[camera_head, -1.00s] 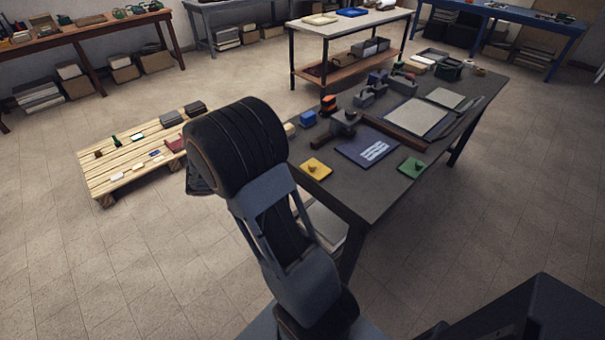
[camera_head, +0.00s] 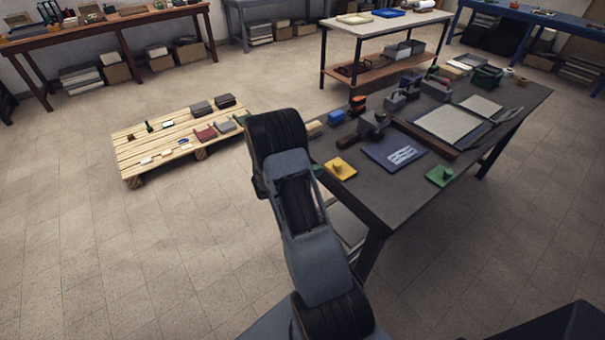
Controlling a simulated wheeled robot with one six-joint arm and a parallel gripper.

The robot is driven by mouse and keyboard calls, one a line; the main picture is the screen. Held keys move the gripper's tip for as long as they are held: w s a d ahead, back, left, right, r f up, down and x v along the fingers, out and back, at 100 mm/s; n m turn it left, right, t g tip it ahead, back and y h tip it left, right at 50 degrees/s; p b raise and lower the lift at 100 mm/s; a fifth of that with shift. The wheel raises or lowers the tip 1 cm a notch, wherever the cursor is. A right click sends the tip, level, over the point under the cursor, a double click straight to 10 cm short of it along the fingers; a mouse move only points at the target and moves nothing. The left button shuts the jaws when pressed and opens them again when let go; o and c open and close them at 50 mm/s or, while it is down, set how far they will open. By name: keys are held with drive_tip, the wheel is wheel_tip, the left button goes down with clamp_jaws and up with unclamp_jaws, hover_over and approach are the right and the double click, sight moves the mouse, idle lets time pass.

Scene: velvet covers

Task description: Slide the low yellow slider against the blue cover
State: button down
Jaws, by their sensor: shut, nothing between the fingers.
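The low yellow slider (camera_head: 340,168), a flat square plate with a small raised knob, lies near the left front edge of the dark table. A flat dark blue cover (camera_head: 378,153) with a pale pattern lies to its right, with a gap of bare table between them. My arm rises from the bottom and ends left of the yellow slider.
The dark table (camera_head: 395,205) also holds a green plate with a knob (camera_head: 440,175), a blue block (camera_head: 337,116), a dark block-like tool (camera_head: 372,124) and a pale panel (camera_head: 455,124). A low wooden pallet (camera_head: 140,160) stands left. Open floor lies between.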

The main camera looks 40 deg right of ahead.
sight(334, 166)
drive_tip(key=shift+x, duration=2.45)
